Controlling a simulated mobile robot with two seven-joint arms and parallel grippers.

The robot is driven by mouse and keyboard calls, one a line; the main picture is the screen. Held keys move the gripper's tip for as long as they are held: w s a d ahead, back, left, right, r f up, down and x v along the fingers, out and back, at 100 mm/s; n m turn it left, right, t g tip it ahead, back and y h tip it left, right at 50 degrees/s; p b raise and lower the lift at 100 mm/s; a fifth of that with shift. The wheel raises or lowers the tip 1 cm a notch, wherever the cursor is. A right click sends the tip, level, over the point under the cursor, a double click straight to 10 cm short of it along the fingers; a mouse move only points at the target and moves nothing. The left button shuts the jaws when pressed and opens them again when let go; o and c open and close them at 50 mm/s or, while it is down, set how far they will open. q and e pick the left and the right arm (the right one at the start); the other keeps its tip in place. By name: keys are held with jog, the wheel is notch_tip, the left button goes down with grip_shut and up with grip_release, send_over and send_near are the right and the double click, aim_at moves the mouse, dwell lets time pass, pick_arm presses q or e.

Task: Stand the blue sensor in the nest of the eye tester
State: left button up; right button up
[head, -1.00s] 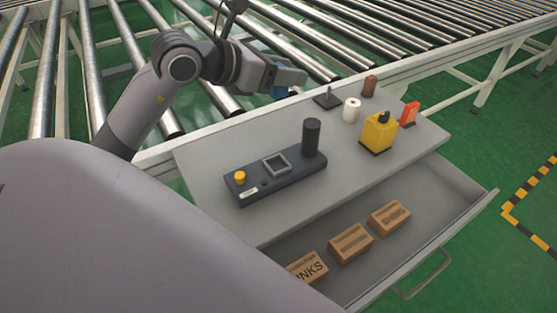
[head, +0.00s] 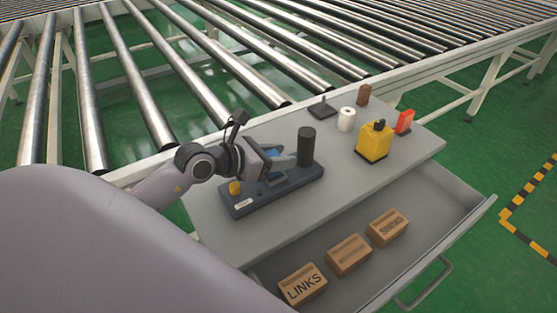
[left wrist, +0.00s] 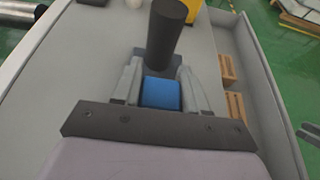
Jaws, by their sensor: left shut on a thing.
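The eye tester is a dark base (head: 290,186) on the grey table, with a yellow button (head: 234,188) at its left end and an upright black cylinder (head: 306,146) at its right end. My left gripper (head: 281,158) is over the middle of the base, left of the cylinder, hiding the square nest. It is shut on the blue sensor (head: 272,154). In the left wrist view the blue sensor (left wrist: 160,93) sits between the two grey fingers, just short of the black cylinder (left wrist: 166,35). Whether the sensor touches the nest cannot be told. My right gripper is not in view.
A yellow device (head: 374,143), a red item (head: 404,121), a white roll (head: 346,119), a brown block (head: 363,94) and a small black stand (head: 322,109) occupy the table's far right. The open drawer (head: 440,206) holds three cardboard boxes (head: 348,254). Rollers (head: 150,90) run behind.

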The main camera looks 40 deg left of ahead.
pick_arm(q)
jog(key=shift+f, duration=0.6)
jog(key=shift+f, duration=0.2)
jog(key=o, duration=1.1)
jog(key=shift+r, duration=0.15)
jog(key=shift+s+r, duration=0.1)
jog(key=v, duration=1)
jog(key=shift+s+a, duration=0.15)
jog(key=shift+s, duration=0.05)
jog(key=shift+s+a+r, duration=0.25)
jog(key=shift+s+r, duration=0.05)
jog(key=shift+s, duration=0.25)
